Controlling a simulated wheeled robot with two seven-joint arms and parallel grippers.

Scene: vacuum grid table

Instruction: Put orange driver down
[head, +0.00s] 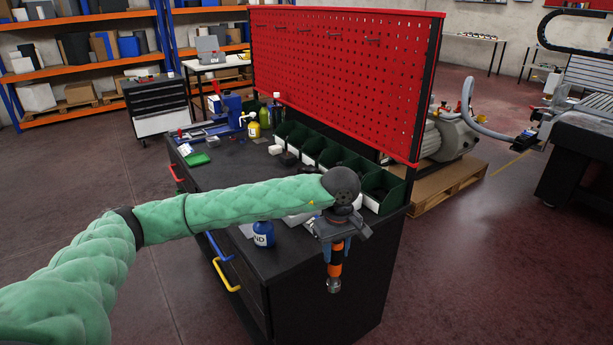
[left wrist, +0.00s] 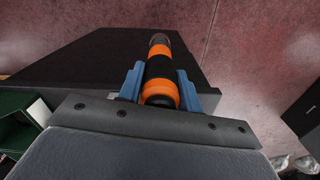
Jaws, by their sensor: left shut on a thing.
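My left gripper (head: 335,245) is shut on the orange and black driver (head: 334,271). In the head view the driver hangs roughly upright, its grey end down, at the right front corner of the black workbench (head: 285,262). In the left wrist view the driver (left wrist: 159,70) sits between the two blue fingers of the gripper (left wrist: 160,88), with the bench top (left wrist: 95,62) behind it. I cannot tell how high it is above the bench top, or whether it is over it or just past its edge. My right gripper is not in view.
A blue bottle (head: 263,234) stands on the bench beside my left arm. Several dark green bins (head: 383,190) line the back under the red pegboard (head: 345,75).

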